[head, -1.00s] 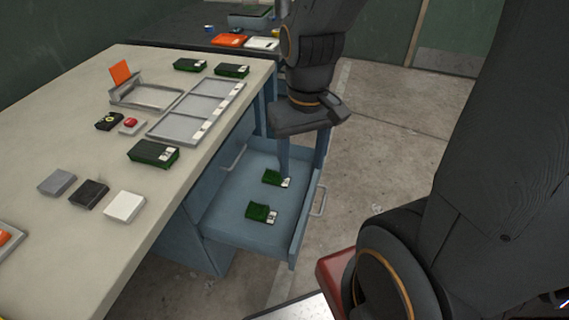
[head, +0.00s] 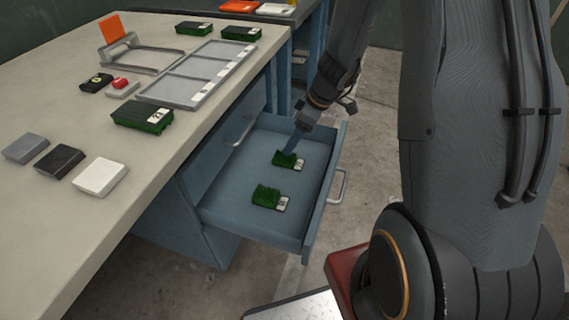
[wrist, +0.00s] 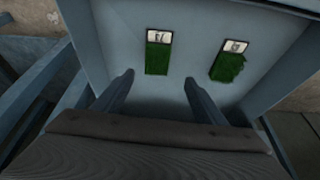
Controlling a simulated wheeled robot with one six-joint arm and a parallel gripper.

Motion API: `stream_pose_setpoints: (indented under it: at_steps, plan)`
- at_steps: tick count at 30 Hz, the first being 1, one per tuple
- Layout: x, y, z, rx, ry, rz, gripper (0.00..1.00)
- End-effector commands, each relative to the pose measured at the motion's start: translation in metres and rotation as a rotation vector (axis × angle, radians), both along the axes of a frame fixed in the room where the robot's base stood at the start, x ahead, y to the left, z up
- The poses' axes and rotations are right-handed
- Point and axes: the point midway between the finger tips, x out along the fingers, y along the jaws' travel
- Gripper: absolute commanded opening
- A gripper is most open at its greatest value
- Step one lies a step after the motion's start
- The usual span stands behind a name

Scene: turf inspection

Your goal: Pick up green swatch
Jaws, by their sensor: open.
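Two green swatches with white labels lie apart in the open blue drawer (head: 245,218). The farther swatch (head: 285,159) is also the left one in the wrist view (wrist: 158,55). The nearer swatch (head: 266,196) is the right one in the wrist view (wrist: 228,64) and has a ragged edge. My gripper (wrist: 158,79) is open and empty. In the wrist view, its fingers point toward the left swatch, which lies just beyond and between the fingertips. In the head view, a finger overlaps the farther swatch; I cannot tell whether it touches.
On the bench stand a segmented grey tray (head: 169,89), more green swatches such as this one (head: 143,115), and grey, black and white blocks (head: 100,177). An orange card (head: 115,31) stands in a holder.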

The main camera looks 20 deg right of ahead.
Motion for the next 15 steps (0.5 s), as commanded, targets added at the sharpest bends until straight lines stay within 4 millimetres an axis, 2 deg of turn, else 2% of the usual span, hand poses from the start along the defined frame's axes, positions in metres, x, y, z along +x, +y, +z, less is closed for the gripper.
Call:
stream_pose_setpoints:
  at_steps: [5, 15]
  plan:
    - [0.009, -0.004, -0.017, -0.008, -0.025, 0.031, 0.65]
    - [0.014, 0.007, -0.05, -0.008, -0.023, 0.034, 0.65]
